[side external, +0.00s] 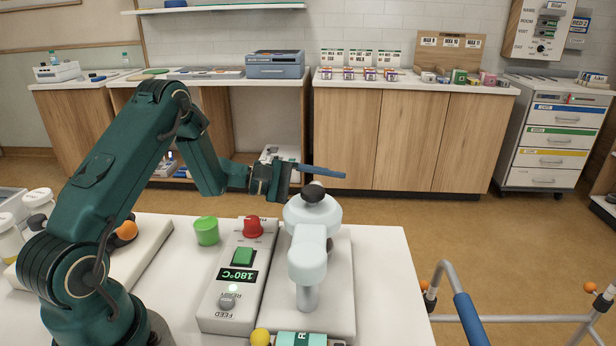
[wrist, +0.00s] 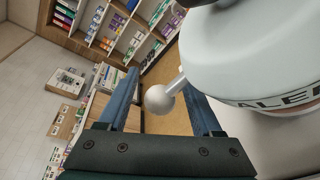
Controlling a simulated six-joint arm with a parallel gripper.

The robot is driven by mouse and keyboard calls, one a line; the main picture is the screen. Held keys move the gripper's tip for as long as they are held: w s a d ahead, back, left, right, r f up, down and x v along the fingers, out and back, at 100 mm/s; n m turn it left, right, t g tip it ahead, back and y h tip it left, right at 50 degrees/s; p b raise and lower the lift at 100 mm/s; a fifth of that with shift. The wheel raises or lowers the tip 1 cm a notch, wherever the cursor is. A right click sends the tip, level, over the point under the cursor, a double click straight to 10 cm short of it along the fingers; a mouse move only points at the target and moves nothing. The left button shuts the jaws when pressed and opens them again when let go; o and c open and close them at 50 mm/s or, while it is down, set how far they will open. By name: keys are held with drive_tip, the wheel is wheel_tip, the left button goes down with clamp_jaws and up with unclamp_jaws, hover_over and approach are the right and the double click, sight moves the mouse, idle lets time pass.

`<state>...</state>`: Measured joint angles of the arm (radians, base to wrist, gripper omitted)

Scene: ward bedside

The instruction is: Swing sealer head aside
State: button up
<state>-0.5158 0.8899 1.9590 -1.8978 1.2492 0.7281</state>
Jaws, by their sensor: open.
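The sealer head (side external: 313,214) is a pale, rounded body with a dark knob (side external: 314,193) on top, carried by a pale arm (side external: 308,262) on a post. It fills the upper right of the wrist view (wrist: 255,55), with part of its lettering showing. A light grey ball handle (wrist: 159,99) sticks out from it on a short stem. My gripper (side external: 335,174) is just behind and above the head in the side view. In the wrist view its blue fingers (wrist: 161,84) are open, with the ball between them. I cannot tell whether either finger touches it.
The control box (side external: 238,277) with a 180°C display, green button and red knob (side external: 253,227) stands left of the head. A green cup (side external: 206,231) stands beside it. A blue-gripped metal rail (side external: 470,318) is at right. Cabinets stand behind, across open floor.

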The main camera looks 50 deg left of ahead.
drive_tip(key=shift+w+d, duration=0.15)
drive_tip(key=shift+w, duration=0.05)
clamp_jaws()
idle(1.4)
